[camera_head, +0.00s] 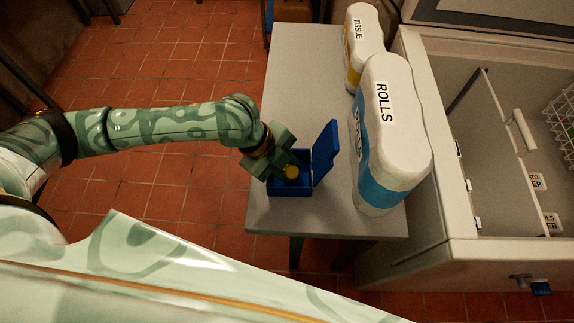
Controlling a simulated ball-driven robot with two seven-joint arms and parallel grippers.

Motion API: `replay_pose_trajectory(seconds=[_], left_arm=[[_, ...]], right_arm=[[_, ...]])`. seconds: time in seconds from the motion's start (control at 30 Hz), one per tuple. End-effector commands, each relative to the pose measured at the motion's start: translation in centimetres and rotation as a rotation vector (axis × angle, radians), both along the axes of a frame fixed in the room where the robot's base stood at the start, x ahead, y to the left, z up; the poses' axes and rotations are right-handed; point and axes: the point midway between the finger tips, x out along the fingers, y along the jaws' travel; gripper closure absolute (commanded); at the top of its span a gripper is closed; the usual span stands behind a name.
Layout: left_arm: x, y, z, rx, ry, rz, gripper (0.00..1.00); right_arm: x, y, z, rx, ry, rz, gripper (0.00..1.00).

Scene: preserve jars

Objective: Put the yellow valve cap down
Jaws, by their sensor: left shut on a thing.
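The yellow valve cap (291,172) is small and round. It shows at the tip of my left gripper (283,166), which is shut on it. The gripper and cap are over a small blue box (290,189) with its lid (325,151) standing open on the right side. From this angle I cannot tell whether the cap touches the box's floor. The gripper hides the box's left and back parts. My right gripper is not in view.
The box stands near the front of a grey table (300,70). A large ROLLS pack (389,130) stands close to the right, with a TISSUE pack (362,45) behind. An open white chest freezer (440,160) is farther right. The table's back left is clear.

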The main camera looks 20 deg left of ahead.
Motion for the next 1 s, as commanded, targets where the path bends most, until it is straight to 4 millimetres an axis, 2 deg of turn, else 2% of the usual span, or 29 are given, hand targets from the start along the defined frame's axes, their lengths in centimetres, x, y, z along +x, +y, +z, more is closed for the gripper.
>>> replay_pose_trajectory(seconds=[0.03,0.07,0.33,0.43,0.57,0.8,1.0], left_arm=[[0.0,0.0,-0.2,0.000,0.001,0.001,1.00],[0.0,0.0,-0.1,0.000,0.000,0.000,0.64],[0.0,0.0,-0.1,0.000,0.000,0.000,0.63],[-0.1,0.2,0.5,0.001,0.000,0.000,0.63],[-0.3,1.1,2.7,0.002,-0.004,0.001,0.63],[-1.1,3.8,7.8,0.002,-0.004,0.001,0.63],[-1.5,5.1,10.2,0.000,-0.001,0.001,0.63]], right_arm=[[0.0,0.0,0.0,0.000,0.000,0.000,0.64],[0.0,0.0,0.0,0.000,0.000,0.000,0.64],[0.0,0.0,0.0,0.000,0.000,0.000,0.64],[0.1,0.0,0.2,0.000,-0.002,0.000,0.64],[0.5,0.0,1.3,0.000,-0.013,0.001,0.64],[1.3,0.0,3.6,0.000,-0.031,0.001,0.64],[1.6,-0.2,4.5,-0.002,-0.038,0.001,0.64]])
